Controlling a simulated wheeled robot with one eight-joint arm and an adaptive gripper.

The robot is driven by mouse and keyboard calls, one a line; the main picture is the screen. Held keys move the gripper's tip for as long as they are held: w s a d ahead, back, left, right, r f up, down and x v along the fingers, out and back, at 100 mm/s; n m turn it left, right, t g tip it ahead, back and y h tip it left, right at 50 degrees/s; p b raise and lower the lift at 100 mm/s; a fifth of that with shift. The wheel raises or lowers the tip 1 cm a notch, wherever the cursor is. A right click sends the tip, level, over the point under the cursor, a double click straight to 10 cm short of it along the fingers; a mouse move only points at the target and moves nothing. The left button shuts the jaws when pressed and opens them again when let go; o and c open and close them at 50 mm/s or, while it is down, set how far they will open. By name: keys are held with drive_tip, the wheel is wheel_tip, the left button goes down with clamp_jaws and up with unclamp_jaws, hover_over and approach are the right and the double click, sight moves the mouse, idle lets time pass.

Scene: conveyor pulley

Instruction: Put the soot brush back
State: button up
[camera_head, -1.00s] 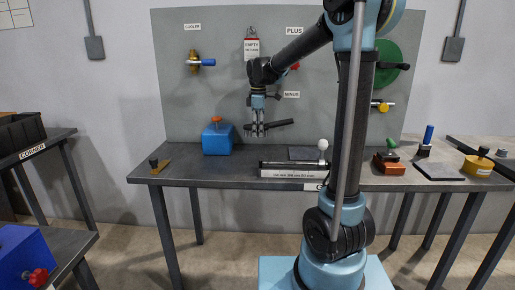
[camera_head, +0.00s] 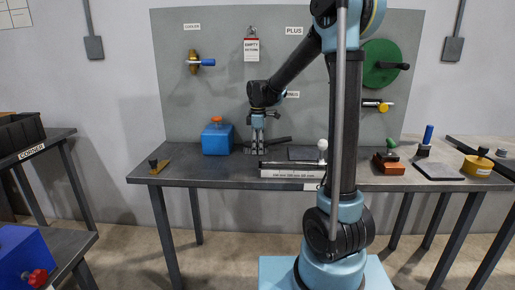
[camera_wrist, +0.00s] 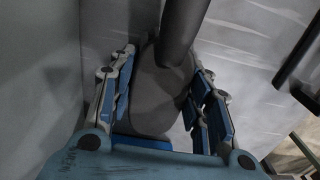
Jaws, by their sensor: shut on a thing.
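The soot brush (camera_head: 279,141) is a dark, long-handled tool lying roughly level in my gripper (camera_head: 258,148), its handle pointing right. In the wrist view its dark handle (camera_wrist: 184,35) and a rounded grey part (camera_wrist: 152,95) sit between the blue-padded fingers of my gripper (camera_wrist: 160,85), which is shut on it. The brush is low over the back of the bench (camera_head: 225,172), right of a blue can. I cannot tell whether it touches the bench top.
The blue can (camera_head: 217,140) with an orange cap stands close left of my gripper. A grey pad (camera_head: 302,153) and a long labelled bar (camera_head: 285,173) with a white knob (camera_head: 322,145) lie to the right. The upright panel (camera_head: 225,60) is close behind.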

drive_tip(key=o, duration=1.2)
drive_tip(key=shift+f, duration=0.1)
drive_tip(key=shift+r, duration=3.9)
